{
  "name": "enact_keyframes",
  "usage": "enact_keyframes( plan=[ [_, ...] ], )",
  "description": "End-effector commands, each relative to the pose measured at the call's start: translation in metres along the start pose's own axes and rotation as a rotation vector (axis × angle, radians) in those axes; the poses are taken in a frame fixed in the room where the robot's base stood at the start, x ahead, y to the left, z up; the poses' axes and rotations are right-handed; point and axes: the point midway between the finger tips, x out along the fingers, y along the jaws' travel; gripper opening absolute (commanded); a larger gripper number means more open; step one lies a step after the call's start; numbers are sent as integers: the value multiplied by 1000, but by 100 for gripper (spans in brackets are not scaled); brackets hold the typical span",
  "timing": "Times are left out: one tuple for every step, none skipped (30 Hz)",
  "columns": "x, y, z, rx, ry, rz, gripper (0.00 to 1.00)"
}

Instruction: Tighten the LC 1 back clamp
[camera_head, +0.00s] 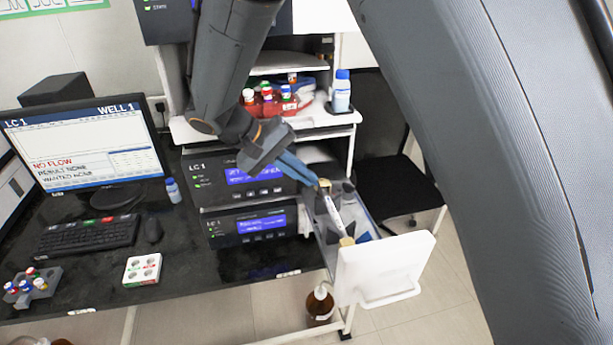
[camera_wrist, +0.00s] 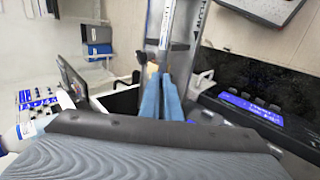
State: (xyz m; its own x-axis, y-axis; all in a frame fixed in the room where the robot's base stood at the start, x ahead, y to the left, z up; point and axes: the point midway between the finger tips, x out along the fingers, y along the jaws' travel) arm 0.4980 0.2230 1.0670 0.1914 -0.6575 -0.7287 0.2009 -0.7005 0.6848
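An open drawer (camera_head: 373,226) sticks out from the LC 1 stack (camera_head: 243,178) in the head view. A white column (camera_head: 333,214) lies along it between two tan clamps. The back clamp (camera_head: 325,184) is at the end nearer the stack, and the front clamp (camera_head: 346,241) is near the drawer's white front panel. My gripper (camera_head: 315,184) points down at the back clamp, its blue fingers side by side. In the wrist view the fingertips (camera_wrist: 161,76) lie close to the tan back clamp (camera_wrist: 152,70); contact is unclear. Nothing shows between the fingers.
The white drawer front (camera_head: 384,268) stands out past the bench. A monitor (camera_head: 86,144) reads "NO FLOW" and "WELL 1". Bottles (camera_head: 268,100) stand on the shelf above the stack. A brown bottle (camera_head: 320,305) stands below the drawer. A keyboard (camera_head: 87,236) and vial racks occupy the bench at left.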

Motion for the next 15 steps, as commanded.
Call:
enact_keyframes(
  plan=[
    [0,-3,-1,0,2,11,0],
    [0,-3,0,0,2,18,0],
    [0,-3,0,0,1,26,0],
    [0,-3,0,0,0,31,0],
    [0,-4,0,0,0,34,0],
    [0,-4,0,0,0,38,0],
    [0,-4,0,0,0,41,0],
    [0,-4,0,0,-1,42,0],
    [0,-4,0,0,-1,44,0],
    [0,-4,0,0,-1,45,0],
    [0,-4,0,0,-1,45,0],
    [0,-4,0,0,-1,46,0],
    [0,-4,0,0,-2,46,0],
    [0,-4,0,0,-2,45,0],
    [0,-4,0,0,-2,45,0]
  ],
)
